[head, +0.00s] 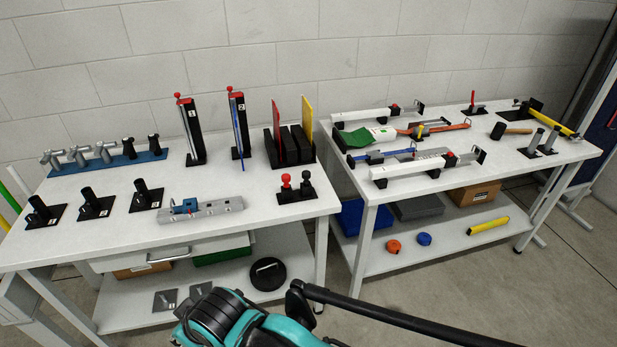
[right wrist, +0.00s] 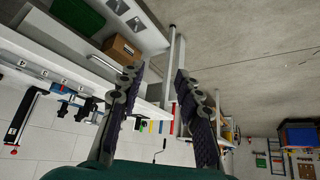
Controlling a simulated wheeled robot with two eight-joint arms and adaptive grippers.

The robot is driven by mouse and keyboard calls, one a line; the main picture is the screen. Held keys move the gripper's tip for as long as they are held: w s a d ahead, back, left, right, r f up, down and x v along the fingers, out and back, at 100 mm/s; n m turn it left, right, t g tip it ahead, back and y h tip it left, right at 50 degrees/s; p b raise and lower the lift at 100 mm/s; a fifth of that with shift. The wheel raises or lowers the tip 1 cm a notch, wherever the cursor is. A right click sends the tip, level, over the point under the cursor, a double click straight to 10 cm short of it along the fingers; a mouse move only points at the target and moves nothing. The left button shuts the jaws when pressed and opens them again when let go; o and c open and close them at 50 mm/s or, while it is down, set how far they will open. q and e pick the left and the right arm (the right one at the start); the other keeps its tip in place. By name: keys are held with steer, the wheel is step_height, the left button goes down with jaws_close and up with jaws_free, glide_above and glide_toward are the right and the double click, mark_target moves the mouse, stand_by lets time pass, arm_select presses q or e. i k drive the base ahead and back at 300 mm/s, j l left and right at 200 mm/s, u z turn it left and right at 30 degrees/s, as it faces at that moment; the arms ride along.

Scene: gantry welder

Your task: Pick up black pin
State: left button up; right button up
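Two black pins stand upright in a blue rack (head: 110,161) at the back left of the left table, the first black pin (head: 129,147) and the second black pin (head: 153,144). Grey T-shaped pieces (head: 78,156) stand in the same rack. Three thicker black posts on black plates stand in front: a left post (head: 40,208), a middle post (head: 91,200) and a right post (head: 142,190). Which one the task means, I cannot tell. My right gripper (right wrist: 156,76) is open and empty in the right wrist view, with its fingers apart. My left gripper is not in view.
The right table (head: 345,182) carries clamps and tools. Teal and black parts of mine fill the bottom middle of the head view.

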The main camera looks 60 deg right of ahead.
mark_target(306, 175)
steer(key=z, duration=2.05)
